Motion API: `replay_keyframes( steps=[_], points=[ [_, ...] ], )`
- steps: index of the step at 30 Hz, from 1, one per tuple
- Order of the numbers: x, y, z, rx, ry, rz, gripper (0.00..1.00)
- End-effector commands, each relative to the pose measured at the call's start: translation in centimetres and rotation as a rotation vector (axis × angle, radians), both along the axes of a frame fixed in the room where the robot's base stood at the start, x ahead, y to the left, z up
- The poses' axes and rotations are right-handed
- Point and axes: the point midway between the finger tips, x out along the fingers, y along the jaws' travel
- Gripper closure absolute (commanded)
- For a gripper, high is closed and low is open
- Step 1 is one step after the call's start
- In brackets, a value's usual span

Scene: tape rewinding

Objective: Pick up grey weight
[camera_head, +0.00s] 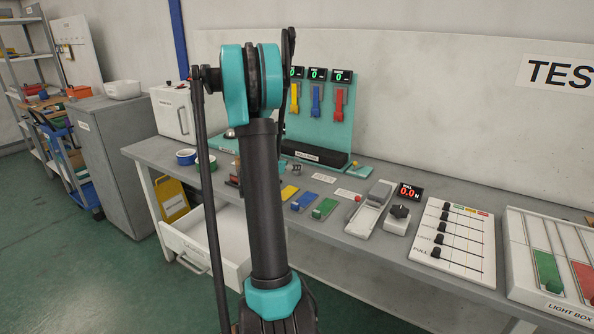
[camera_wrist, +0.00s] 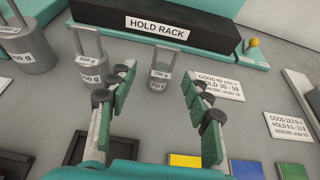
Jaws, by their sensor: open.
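In the wrist view my gripper (camera_wrist: 163,80) is open, with one green-padded finger on each side. A small grey weight with a thin handle, labelled 250 g (camera_wrist: 160,77), stands upright on the bench between the fingertips in the picture. I cannot tell whether the fingers are level with it; no contact shows. A larger grey weight labelled 500 g (camera_wrist: 92,72) stands left of the left finger. A still larger one labelled 1000 g (camera_wrist: 32,50) stands further left. In the head view my arm hides the gripper and most of this area.
The black hold rack (camera_wrist: 180,22) stands close behind the weights. Dark trays (camera_wrist: 88,150) and yellow (camera_wrist: 188,159) and blue (camera_wrist: 246,168) blocks lie in front. Label cards (camera_wrist: 220,86) lie to the right. In the head view a slider panel (camera_head: 452,240) occupies the right of the bench.

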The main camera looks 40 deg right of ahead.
Motion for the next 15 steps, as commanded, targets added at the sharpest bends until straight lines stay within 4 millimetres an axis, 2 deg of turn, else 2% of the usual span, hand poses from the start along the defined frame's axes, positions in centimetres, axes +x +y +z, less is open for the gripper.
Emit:
replay_keyframes(
  steps=[10,15],
  points=[
    [1.2,-3.7,-1.9,0.001,-0.001,-0.002,0.50],
    [1.5,-4.3,-2.2,0.000,0.000,0.000,0.50]
  ],
)
